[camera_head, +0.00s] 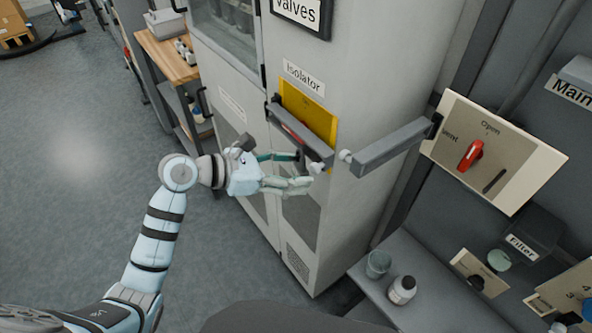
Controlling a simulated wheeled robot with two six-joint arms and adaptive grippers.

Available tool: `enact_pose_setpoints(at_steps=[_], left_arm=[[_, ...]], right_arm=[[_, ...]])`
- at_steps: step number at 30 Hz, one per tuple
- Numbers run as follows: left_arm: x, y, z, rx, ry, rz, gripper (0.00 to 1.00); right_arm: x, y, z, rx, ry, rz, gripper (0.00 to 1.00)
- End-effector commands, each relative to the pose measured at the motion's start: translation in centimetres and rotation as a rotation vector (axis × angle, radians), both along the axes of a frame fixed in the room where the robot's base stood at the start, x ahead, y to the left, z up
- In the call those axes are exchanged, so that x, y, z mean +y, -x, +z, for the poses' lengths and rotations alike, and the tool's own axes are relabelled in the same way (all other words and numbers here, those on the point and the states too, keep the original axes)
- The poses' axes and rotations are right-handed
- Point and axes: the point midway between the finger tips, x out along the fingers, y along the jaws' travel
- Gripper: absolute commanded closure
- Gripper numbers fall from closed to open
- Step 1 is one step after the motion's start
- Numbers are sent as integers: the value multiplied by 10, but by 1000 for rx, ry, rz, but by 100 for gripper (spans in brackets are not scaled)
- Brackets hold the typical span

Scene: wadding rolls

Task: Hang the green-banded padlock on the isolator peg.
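My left gripper (303,170) reaches in from the left to the front of the cabinet under the "Isolator" label (303,77). Its fingers are spread, one above the other, near the right end of a grey bar (300,132). I cannot make out anything held between them. A pale round-ended knob, which looks like the isolator peg (318,168), sits at that bar's lower right, just beyond the fingertips. I cannot tell whether they touch it. A yellow plate (310,112) is behind the bar. I cannot pick out a green-banded padlock. My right gripper is out of view.
A second grey bar (390,150) with a pale knob (345,156) juts left from a panel with a red handle (470,155). A shelf (372,290) at lower right carries a glass (378,263) and a bottle (402,290).

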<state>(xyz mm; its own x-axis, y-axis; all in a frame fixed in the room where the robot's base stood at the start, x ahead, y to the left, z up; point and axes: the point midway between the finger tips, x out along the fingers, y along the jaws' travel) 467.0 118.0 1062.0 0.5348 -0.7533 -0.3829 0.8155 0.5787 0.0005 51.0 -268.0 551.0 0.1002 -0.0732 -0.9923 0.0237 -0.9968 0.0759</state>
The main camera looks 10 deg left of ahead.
Motion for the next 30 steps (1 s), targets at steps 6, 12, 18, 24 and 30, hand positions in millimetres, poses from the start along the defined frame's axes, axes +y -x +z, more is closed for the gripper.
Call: enact_pose_setpoints(at_steps=[6, 12, 18, 24, 30], left_arm=[[2, 1, 0, 1, -2, 1, 39], [27, 18, 11, 0, -10, 2, 39], [67, 47, 31, 3, -10, 1, 39], [87, 63, 43, 3, -4, -1, 39], [90, 65, 46, 1, 0, 0, 39]], right_arm=[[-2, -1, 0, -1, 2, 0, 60], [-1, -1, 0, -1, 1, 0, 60], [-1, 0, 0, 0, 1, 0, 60], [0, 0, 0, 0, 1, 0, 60], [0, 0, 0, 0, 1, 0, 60]])
